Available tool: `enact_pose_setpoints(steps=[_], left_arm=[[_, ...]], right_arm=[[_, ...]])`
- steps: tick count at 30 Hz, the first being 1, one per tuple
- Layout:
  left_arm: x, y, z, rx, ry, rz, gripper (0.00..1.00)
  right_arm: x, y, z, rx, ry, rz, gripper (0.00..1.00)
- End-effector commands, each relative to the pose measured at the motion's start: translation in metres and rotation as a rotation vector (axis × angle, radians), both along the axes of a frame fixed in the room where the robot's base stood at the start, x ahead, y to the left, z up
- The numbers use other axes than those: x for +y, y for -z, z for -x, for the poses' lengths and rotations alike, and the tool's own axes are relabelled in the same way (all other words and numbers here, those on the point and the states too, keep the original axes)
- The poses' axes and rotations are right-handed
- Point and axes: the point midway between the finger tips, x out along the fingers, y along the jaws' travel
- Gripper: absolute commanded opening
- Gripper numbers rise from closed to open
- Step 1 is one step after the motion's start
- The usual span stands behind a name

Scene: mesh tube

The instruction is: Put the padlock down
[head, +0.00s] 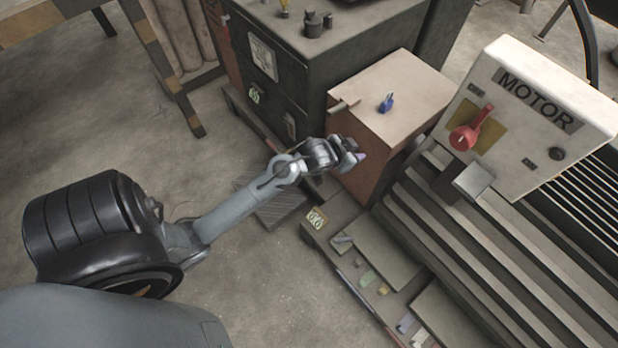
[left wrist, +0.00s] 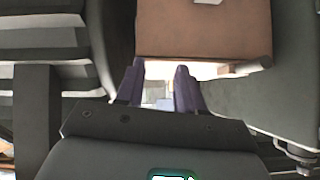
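A small blue padlock (head: 387,103) stands on the light top of a brown wooden cabinet (head: 362,160). My left gripper (head: 360,157) is in front of the cabinet, apart from the padlock and nearer the camera in the head view. In the left wrist view its two purple fingers (left wrist: 160,88) are spread with a gap between them, and I see nothing held there. The padlock cannot be made out in the left wrist view; the brown cabinet (left wrist: 200,30) shows beyond the fingers. My right gripper is not in view.
A short bar (head: 343,106) sticks out at the cabinet top's left edge. A MOTOR panel (head: 530,100) with a red handle (head: 472,130) stands to the right. A dark cabinet (head: 300,70) stands behind. A low shelf (head: 375,250) with small items lies in front. The cabinet top around the padlock is mostly clear.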

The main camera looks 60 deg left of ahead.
Motion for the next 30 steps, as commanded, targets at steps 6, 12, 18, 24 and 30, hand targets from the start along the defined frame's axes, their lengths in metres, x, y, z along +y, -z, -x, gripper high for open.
enact_pose_setpoints(steps=[6, 12, 18, 24, 30], left_arm=[[-0.084, 0.03, 0.137, 0.324, 0.09, 0.004, 0.37], [-0.122, 0.025, 0.216, 0.505, 0.149, 0.045, 0.37], [-0.131, 0.021, 0.237, 0.553, 0.166, 0.06, 0.37], [-0.131, 0.021, 0.236, 0.552, 0.165, 0.06, 0.37], [-0.131, 0.011, 0.236, 0.551, 0.166, 0.059, 0.37]], right_arm=[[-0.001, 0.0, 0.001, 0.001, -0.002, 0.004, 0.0], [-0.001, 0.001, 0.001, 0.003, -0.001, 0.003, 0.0], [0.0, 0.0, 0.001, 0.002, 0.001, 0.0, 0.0], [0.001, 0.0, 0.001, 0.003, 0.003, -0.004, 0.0], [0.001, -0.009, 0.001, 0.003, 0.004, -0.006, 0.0]])
